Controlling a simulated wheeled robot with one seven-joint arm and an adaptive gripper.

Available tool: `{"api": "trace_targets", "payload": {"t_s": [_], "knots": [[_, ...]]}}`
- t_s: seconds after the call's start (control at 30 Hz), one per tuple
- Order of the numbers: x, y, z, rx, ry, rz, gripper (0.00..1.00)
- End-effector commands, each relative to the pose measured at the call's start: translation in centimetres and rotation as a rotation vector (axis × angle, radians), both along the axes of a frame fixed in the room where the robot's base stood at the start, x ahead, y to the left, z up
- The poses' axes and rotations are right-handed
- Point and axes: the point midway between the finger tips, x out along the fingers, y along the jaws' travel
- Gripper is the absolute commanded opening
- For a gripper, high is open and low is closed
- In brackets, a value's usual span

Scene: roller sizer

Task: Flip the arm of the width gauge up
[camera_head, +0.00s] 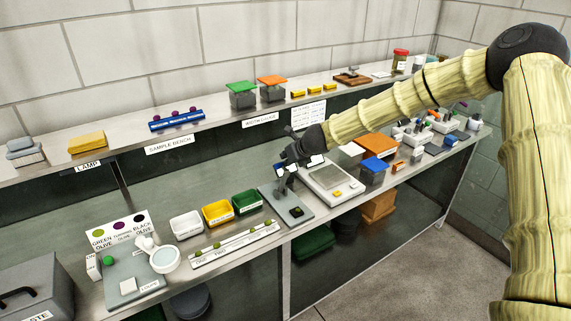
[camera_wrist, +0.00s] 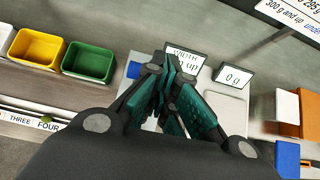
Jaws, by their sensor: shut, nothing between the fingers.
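The width gauge has a grey base plate (camera_head: 301,219) on the bench, with a small dark block at its front. My gripper (camera_head: 285,176) is over the rear of this plate and hides much of the gauge, so I cannot make out its arm or whether they touch. In the wrist view the gauge's small display (camera_wrist: 186,60) shows "WIDTH" and a line ending in "up", partly covered by my fingers. My gripper's teal-padded fingers (camera_wrist: 165,85) are together and empty.
A scale (camera_head: 331,180) stands just right of the gauge; its display (camera_wrist: 233,77) reads 0 g. White, yellow (camera_head: 216,213) and green (camera_head: 246,202) bins stand to the left, behind a numbered strip (camera_head: 235,244). A blue-lidded box (camera_head: 373,167) is further right. A shelf runs behind.

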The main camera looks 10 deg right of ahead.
Motion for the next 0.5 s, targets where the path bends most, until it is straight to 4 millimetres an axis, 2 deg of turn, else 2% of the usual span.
{"api": "trace_targets", "payload": {"t_s": [0.2, 0.5], "knots": [[1.0, -0.2, 0.0, 0.000, 0.002, -0.006, 0.00], [1.4, -0.2, -0.1, 0.000, 0.003, -0.008, 0.00]]}}
